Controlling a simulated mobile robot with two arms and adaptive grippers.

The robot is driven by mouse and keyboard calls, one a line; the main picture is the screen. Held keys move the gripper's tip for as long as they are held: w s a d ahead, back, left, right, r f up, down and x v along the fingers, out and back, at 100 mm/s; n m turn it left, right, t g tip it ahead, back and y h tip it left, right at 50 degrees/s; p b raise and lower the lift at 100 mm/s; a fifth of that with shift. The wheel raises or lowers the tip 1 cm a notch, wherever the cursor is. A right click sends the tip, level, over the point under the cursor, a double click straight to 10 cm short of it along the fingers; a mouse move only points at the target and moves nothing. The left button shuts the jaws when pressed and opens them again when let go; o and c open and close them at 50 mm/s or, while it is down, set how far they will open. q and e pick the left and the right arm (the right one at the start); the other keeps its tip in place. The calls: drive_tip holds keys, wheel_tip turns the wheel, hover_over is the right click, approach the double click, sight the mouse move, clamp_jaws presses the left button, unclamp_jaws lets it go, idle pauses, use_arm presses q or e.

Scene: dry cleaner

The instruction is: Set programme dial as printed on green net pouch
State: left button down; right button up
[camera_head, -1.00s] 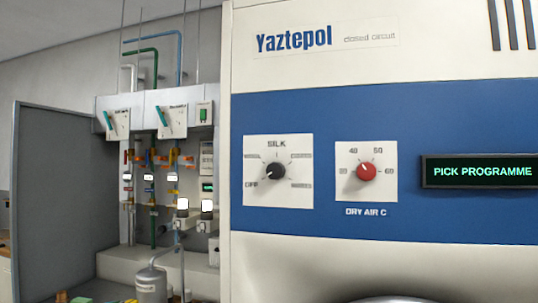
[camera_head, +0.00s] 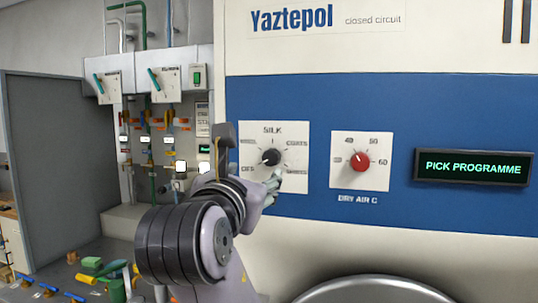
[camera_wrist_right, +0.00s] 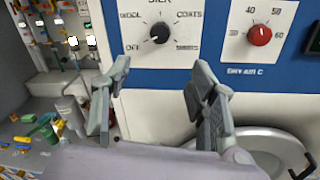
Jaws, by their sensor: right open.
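The programme dial (camera_head: 271,158) is a black knob on a white plate of the machine's blue band. It also shows in the right wrist view (camera_wrist_right: 159,33), where the labels read OFF, WOOL, COATS and SHIRTS; SILK at the top is partly cut off. Its pale mark seems to point lower left, toward OFF. My right gripper (camera_head: 268,186) is in front of the plate, just below the dial. In the wrist view the right gripper (camera_wrist_right: 160,68) is open and empty, its fingers spread below the knob. I cannot make out the green net pouch. My left gripper is not in view.
A red DRY AIR C dial (camera_head: 359,161) sits right of the programme dial. The display (camera_head: 473,168) reads PICK PROGRAMME. A round door (camera_head: 375,291) is below. Pipes and valve boxes (camera_head: 178,84) are at left, with green and blue items (camera_head: 91,262) lower left.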

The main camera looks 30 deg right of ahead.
sight(270, 159)
drive_tip(key=p+x, duration=0.5)
drive_tip(key=x, duration=1.1)
drive_tip(key=shift+w+d+f, duration=0.1)
drive_tip(key=shift+w+d, duration=0.05)
drive_tip(key=shift+d, duration=0.15)
drive_tip(key=c, duration=1.2)
drive_tip(key=shift+o, duration=0.2)
